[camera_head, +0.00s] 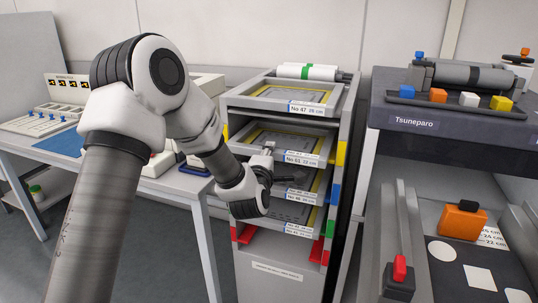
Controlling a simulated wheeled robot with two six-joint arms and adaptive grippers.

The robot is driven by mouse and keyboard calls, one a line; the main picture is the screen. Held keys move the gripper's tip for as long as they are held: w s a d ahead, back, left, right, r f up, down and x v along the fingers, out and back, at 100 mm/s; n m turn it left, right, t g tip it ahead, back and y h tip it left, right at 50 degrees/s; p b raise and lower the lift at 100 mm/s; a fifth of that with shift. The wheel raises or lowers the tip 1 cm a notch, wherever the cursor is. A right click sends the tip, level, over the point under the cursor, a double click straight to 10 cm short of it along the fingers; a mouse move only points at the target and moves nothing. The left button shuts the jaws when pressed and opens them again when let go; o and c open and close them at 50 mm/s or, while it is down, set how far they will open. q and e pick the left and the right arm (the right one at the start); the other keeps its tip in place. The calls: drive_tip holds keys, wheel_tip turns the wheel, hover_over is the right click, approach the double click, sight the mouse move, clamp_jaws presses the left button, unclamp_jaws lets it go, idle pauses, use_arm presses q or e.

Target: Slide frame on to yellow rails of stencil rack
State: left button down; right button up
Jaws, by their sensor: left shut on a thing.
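The stencil rack (270,255) is a grey upright cabinet with colour-marked levels. Yellow rail marks (341,153) show at its second level, on both sides. A grey frame (322,160) labelled No 61 lies about flat at the yellow level, mostly inside the rack, its front edge near the opening. My left gripper (265,160) is at the front edge of this frame, left of the label, and shut on it. My wrist covers part of the levels below. How far the frame sits in at the back is hidden. My right gripper is not in view.
Another frame, labelled No 47 (305,108), lies in the top level, with white rolls (305,72) behind it. More frames (298,228) fill lower levels. A dark Tsuneparo machine (450,125) stands close on the right. A table with a blue mat (60,143) is left.

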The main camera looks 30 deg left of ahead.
use_arm(q)
drive_tip(key=shift+d, duration=0.1)
drive_tip(key=shift+x, duration=1)
idle(0.5)
drive_tip(key=shift+d, duration=0.15)
unclamp_jaws()
drive_tip(key=shift+f, duration=0.1)
idle(0.7)
drive_tip(key=shift+r, duration=0.55)
drive_tip(key=b+v, duration=0.1)
drive_tip(key=v, duration=0.7)
drive_tip(key=shift+b, duration=0.4)
